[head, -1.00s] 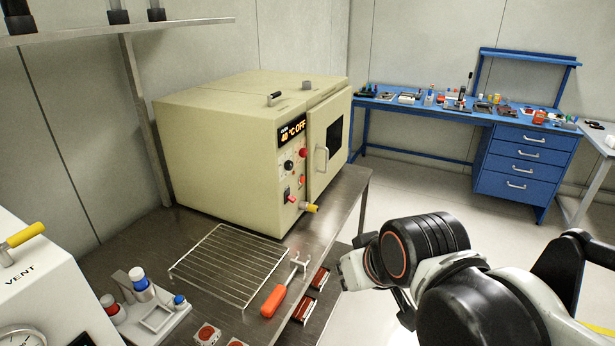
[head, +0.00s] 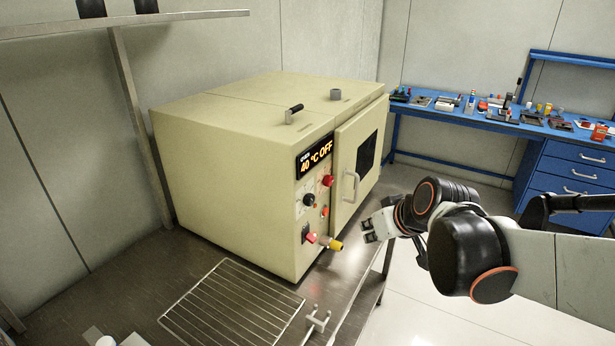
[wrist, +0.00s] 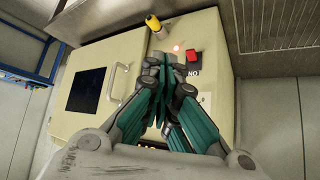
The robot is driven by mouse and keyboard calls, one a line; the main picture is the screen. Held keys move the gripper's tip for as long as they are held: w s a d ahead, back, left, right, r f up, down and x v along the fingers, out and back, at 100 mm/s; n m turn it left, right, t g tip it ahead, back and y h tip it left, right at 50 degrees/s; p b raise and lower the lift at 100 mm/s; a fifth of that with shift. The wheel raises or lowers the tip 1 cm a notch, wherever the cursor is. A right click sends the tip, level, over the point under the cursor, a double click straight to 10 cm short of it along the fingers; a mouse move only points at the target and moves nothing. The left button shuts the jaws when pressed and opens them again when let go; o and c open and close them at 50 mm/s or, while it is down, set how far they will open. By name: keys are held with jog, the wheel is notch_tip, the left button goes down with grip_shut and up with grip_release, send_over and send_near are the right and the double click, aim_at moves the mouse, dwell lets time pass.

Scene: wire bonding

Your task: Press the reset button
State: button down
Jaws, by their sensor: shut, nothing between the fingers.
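A beige oven (head: 230,170) stands on the steel bench. Its display (head: 315,158) reads 40 °C OFF. No reset label is legible, so I cannot tell which control is the reset button. My gripper (head: 368,231) is shut and empty, right of the panel and apart from it in the head view. In the wrist view, my gripper (wrist: 160,72) covers much of the panel; the red switch (wrist: 193,56) shows beside the fingertips.
A yellow-tipped fitting (head: 335,245) sticks out low on the oven front. The oven door handle (head: 351,187) protrudes near my gripper. A wire rack (head: 235,308) lies on the bench in front. A blue workbench (head: 480,115) with small items stands behind.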

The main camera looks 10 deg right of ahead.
aim_at(326, 212)
jog(key=w+d+f+n+t+y+b, duration=0.1)
jog(key=w+d+f, duration=0.1)
jog(key=w+f, duration=0.4)
jog(key=w+d+f+n+y+b, duration=0.1)
jog(key=w+d+f, duration=0.1)
jog(key=w+f, duration=0.4)
jog(key=shift+w+d+t+b, duration=0.25)
jog(key=shift+w+t+b, duration=0.15)
jog(key=shift+w, duration=0.2)
jog(key=shift+r, duration=0.1)
jog(key=shift+w+a, duration=0.85)
jog(key=shift+a, duration=0.35)
jog(key=shift+w+a, duration=0.9)
jog(key=shift+a, duration=0.25)
jog(key=shift+w+a, duration=0.85)
jog(key=shift+a, duration=0.35)
jog(key=shift+w+a, duration=0.1)
jog(key=shift+a, duration=0.05)
jog(key=shift+w+a, duration=0.15)
jog(key=shift+a, duration=0.1)
jog(key=shift+w+a, duration=0.3)
jog(key=shift+s+d, duration=0.55)
jog(key=shift+d, duration=0.15)
jog(key=shift+d, duration=0.1)
